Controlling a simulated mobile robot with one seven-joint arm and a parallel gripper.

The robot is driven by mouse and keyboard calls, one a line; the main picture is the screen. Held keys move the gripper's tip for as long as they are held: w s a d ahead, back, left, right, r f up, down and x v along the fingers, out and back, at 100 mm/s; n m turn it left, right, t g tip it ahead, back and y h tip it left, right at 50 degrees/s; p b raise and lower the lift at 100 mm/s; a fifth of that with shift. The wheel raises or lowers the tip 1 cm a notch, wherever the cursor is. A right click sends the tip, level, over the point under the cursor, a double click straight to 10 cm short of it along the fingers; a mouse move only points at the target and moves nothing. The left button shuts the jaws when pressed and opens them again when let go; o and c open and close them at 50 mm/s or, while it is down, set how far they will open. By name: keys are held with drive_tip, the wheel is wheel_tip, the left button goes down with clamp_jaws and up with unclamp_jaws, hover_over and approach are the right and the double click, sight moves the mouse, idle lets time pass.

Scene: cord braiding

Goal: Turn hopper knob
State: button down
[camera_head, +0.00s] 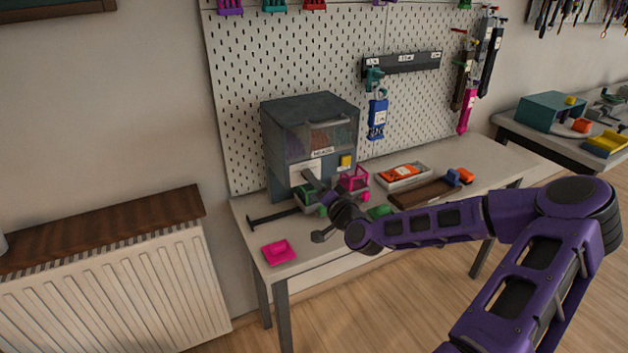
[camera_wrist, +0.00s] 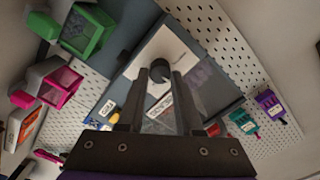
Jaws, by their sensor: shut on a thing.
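The bead hopper (camera_head: 290,130) is a grey box with a clear window and a label, standing on the table against the pegboard. Its dark round knob (camera_wrist: 159,71) shows in the wrist view, on a white plate on the hopper's front. My gripper (camera_wrist: 161,76) has a finger on each side of the knob and is shut on it. In the head view my gripper (camera_head: 312,182) is at the hopper's lower front, and the knob is hidden there. How far the knob is turned cannot be told.
A green scoop-like box (camera_wrist: 85,35) and a magenta one (camera_wrist: 58,88) are close beside the hopper front. A grey tray (camera_head: 412,180) and a brown tray (camera_head: 420,195) are to the right.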

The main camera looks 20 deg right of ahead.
idle(0.4)
drive_tip(key=c, duration=0.6)
unclamp_jaws()
drive_tip(key=s+p, duration=0.1)
drive_tip(key=s, duration=0.4)
drive_tip(key=s+p, duration=0.2)
drive_tip(key=s, duration=0.4)
drive_tip(key=s+p, duration=0.2)
drive_tip(key=s, duration=0.4)
drive_tip(key=shift+s+d, duration=0.25)
drive_tip(key=shift+d, duration=0.05)
